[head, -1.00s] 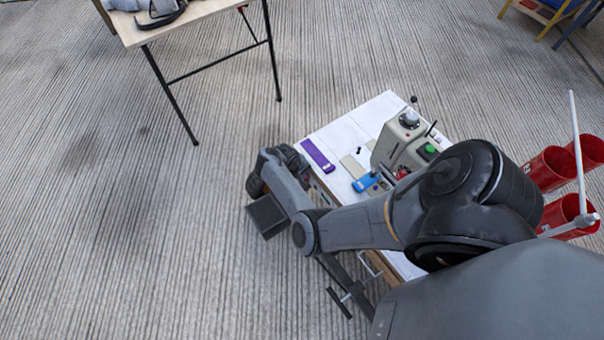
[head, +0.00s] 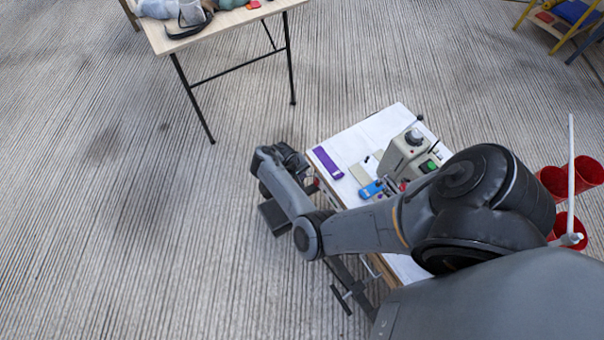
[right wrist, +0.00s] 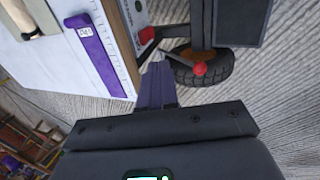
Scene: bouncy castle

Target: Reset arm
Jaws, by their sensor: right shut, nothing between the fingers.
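My right arm (head: 365,230) comes in from the lower right of the head view and reaches left across the front of a small white-topped table. Its dark wrist end hangs past the table's left corner, above the carpet. In the right wrist view my right gripper (right wrist: 157,80) shows its two fingers together, with nothing held. They point toward the table's edge, beside a black wheel (right wrist: 203,70). In the head view the fingertips are hard to make out. My left gripper is in neither view.
The white-topped table (head: 335,145) carries a purple strip (head: 327,162), a blue device (head: 371,189) and a grey machine (head: 405,155). Red containers (head: 588,172) stand at the right. A wooden table (head: 225,22) stands at the back. Open carpet (head: 110,230) lies to the left.

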